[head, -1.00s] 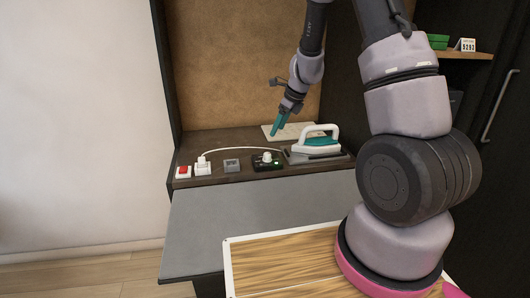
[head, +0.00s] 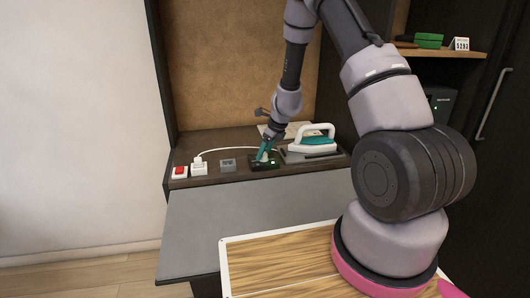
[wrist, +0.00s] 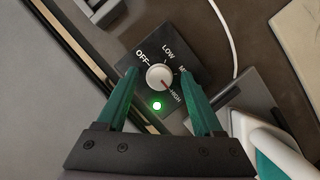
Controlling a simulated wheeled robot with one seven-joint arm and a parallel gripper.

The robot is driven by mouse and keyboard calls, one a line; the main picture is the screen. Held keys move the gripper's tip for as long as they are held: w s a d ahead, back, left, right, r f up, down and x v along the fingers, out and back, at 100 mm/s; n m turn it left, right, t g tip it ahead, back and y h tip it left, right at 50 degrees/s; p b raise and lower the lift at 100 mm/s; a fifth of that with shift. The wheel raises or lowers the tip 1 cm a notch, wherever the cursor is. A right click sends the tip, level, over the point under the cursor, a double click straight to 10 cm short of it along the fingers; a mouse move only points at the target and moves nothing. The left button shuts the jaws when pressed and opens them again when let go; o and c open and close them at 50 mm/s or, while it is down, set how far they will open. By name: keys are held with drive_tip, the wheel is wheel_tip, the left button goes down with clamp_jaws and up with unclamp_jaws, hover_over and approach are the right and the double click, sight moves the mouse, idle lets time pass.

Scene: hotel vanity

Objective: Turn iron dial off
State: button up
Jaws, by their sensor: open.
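The iron dial is a white round knob (wrist: 159,76) on a black control box (wrist: 188,58) marked OFF, LOW, a partly covered M label and HIGH. Its red pointer line points toward HIGH, and a green light glows beside it. My gripper (wrist: 156,72) is open, with one teal finger on each side of the knob; I cannot tell if they touch it. In the head view the gripper (head: 264,152) is down at the black box (head: 262,166). The teal and white iron (head: 312,141) stands on its base just right of the box.
A grey block (head: 228,165), a white plug on a socket (head: 198,167) and a red switch (head: 179,172) line the shelf left of the box. A white cord (wrist: 232,40) runs behind the dial. A pale board lies behind the iron.

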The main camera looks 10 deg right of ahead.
clamp_jaws()
